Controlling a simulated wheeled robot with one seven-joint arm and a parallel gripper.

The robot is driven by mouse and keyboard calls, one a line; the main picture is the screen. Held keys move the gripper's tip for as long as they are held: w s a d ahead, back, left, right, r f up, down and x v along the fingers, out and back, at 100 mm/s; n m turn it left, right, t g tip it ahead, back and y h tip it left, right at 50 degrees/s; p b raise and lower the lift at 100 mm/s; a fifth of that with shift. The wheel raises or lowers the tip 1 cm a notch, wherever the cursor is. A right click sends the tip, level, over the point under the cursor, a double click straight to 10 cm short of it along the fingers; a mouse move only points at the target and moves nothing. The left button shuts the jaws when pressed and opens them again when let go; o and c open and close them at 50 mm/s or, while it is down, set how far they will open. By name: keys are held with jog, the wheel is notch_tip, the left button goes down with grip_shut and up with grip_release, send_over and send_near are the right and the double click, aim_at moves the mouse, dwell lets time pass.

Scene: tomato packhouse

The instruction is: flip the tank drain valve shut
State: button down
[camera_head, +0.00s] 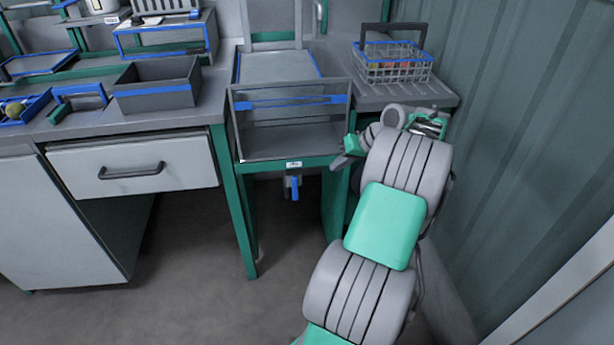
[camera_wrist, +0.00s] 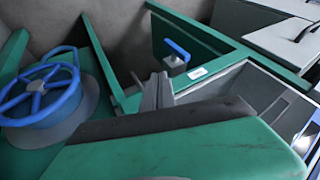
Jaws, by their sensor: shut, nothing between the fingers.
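The tank (camera_head: 290,145) is a clear-walled box with blue strips in a green frame, at the centre of the head view. Under its front edge is the drain valve with a grey body and a blue lever (camera_head: 295,187), which hangs down. In the wrist view the blue lever (camera_wrist: 177,49) stands out from the grey valve body, beyond the fingertips. My gripper (camera_head: 340,161) is at the tank's front right corner, to the right of the valve and apart from it. In the wrist view its grey fingers (camera_wrist: 157,90) are together and empty.
A blue handwheel (camera_wrist: 42,90) is at the left of the wrist view. A wire basket (camera_head: 392,68) stands on the right bench, by the corrugated wall (camera_head: 530,130). A drawer cabinet (camera_head: 135,168) is left of the tank. The floor (camera_head: 195,240) in front is clear.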

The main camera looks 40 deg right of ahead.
jog(key=shift+f, duration=0.1)
jog(key=b, duration=0.4)
send_near(295, 188)
jog(key=d+f, duration=0.4)
jog(key=w+a, duration=0.2)
jog(key=w+a+b, duration=0.1)
jog(key=shift+w+f, duration=0.15)
jog(key=shift+f, duration=0.1)
